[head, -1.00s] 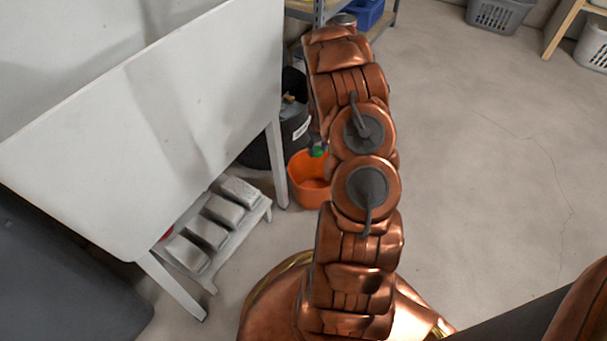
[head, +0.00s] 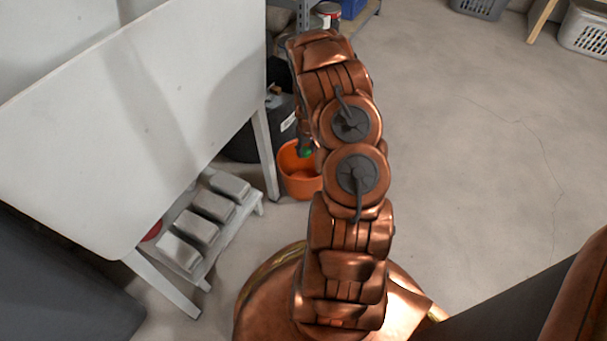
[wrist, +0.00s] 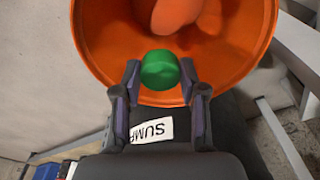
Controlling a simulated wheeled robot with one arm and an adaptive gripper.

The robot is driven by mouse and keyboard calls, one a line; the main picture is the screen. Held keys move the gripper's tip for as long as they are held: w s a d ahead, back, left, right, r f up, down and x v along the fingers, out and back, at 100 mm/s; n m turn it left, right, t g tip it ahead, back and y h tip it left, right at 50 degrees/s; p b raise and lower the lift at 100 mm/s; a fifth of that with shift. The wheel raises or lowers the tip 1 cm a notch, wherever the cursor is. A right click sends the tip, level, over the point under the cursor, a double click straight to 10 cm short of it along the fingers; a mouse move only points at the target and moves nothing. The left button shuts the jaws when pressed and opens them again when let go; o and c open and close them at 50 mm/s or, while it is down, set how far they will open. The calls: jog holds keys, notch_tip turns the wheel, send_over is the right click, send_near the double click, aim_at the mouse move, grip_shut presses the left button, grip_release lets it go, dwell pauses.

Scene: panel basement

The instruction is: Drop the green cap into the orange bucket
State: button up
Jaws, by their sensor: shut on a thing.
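The green cap (wrist: 160,70) is between the two fingertips of my gripper (wrist: 161,83) in the wrist view, and the fingers are shut on it. In that view the cap overlaps the opening of the orange bucket (wrist: 240,40). A rounded orange shape shows inside the bucket. In the head view the bucket (head: 300,184) stands on the floor just left of my arm, which hides part of it. The green cap (head: 306,153) shows there at the bucket's opening. How high it is relative to the rim is hard to tell.
A large white panel table (head: 150,110) stands on the left, one leg close to the bucket. A low rack with several grey blocks (head: 212,203) is below it. A dark container with a label (head: 262,135) stands behind the bucket.

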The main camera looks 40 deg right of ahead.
jog(key=o, duration=0.8)
jog(key=shift+s+a+r, duration=0.1)
jog(key=shift+s+r, duration=0.15)
jog(key=shift+r, duration=1.75)
jog(key=shift+s+a+r, duration=0.1)
jog(key=shift+s+r, duration=0.1)
jog(key=shift+r, duration=1.8)
jog(key=shift+s+r, duration=0.25)
jog(key=shift+r, duration=1.75)
